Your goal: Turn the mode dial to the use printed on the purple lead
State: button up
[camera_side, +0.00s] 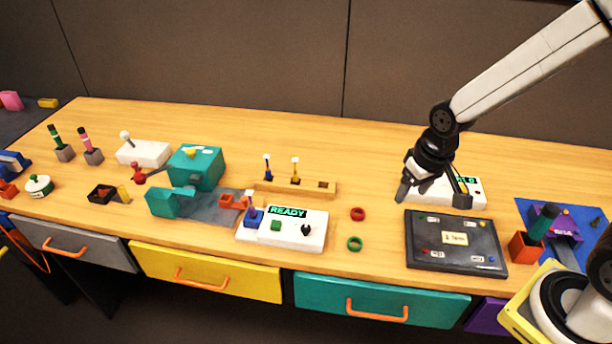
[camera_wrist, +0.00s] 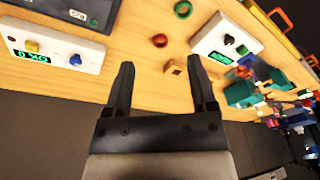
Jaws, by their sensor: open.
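A white box (camera_side: 285,233) reading READY stands near the table's front edge; it has a green button (camera_side: 276,225) and a black knob (camera_side: 306,230). In the wrist view this black knob (camera_wrist: 230,39) is upper right. A second white box (camera_side: 478,196) is partly hidden behind my gripper (camera_side: 432,197). In the wrist view it has a yellow knob (camera_wrist: 32,46), a blue knob (camera_wrist: 75,59) and a green display. My gripper (camera_wrist: 161,66) is open, with nothing between its fingers. I cannot tell which knob is the mode dial, and I cannot make out a purple lead or its print.
A dark panel (camera_side: 455,228) with small labels lies in front of my gripper. Red (camera_side: 357,214) and green rings (camera_side: 355,244) lie left of it. A wooden rack (camera_side: 315,188) holds blue and yellow pieces. A purple thing (camera_side: 562,226) stands on a blue mat at right.

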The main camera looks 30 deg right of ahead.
jog(key=w+a+f+m+g+y, duration=0.1)
jog(key=w+a+f+m+g, duration=0.2)
jog(key=w, duration=0.8)
jog(key=m+g+y, duration=0.2)
jog(key=m, duration=0.3)
send_near(306, 227)
jog(key=shift+s+a+f, duration=0.1)
jog(key=shift+f, duration=0.2)
jog(key=shift+f, duration=0.15)
jog(key=shift+x, duration=3.8)
grip_shut()
